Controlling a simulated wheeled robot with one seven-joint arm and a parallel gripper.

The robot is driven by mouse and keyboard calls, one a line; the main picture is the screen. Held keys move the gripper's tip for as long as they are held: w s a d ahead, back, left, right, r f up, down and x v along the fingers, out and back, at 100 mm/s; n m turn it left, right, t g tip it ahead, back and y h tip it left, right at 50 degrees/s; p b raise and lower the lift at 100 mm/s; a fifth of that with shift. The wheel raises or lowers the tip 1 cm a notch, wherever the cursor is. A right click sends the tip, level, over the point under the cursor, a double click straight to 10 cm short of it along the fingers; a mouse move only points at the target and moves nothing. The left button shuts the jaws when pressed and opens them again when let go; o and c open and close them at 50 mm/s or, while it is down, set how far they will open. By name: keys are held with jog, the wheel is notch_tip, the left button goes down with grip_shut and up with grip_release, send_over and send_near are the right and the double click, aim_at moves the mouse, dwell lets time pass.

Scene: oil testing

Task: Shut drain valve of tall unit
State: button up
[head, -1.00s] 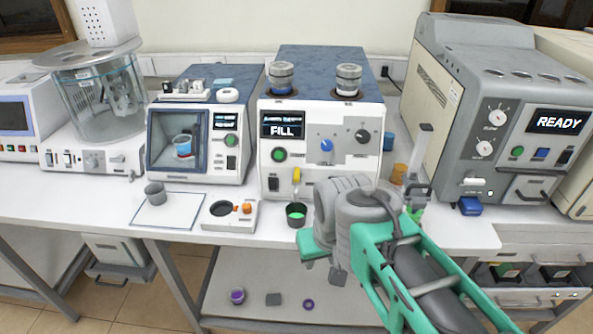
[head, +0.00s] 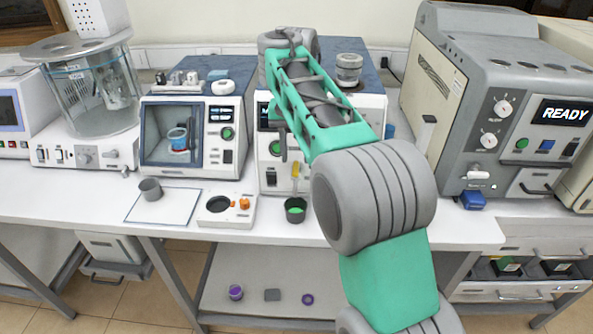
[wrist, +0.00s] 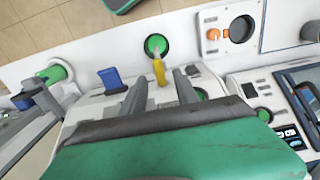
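The tall unit (head: 266,160) stands mid-bench with a blue-grey top, its front partly hidden behind my arm. Its small yellow drain valve lever (head: 295,170) is low on the front, above a dark cup of green liquid (head: 295,210). In the wrist view, the yellow lever (wrist: 159,71) shows between the fingers of my gripper (wrist: 160,78), with the cup (wrist: 156,46) beyond it. The fingers are apart, one on each side of the lever in the picture; I cannot tell whether either touches it. In the head view, my gripper is mostly hidden.
A white holder with an orange knob (head: 244,203) and a grey cup (head: 150,189) on a pad lie left of the green cup. A windowed unit (head: 184,130) stands left, a large READY machine (head: 499,125) right. A blue piece (wrist: 112,78) is near the fingers.

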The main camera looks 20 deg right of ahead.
aim_at(296, 168)
notch_tip(296, 168, down, 3)
jog(key=shift+r+b, duration=0.1)
jog(key=shift+b, duration=0.55)
jog(key=shift+c, duration=0.5)
grip_shut()
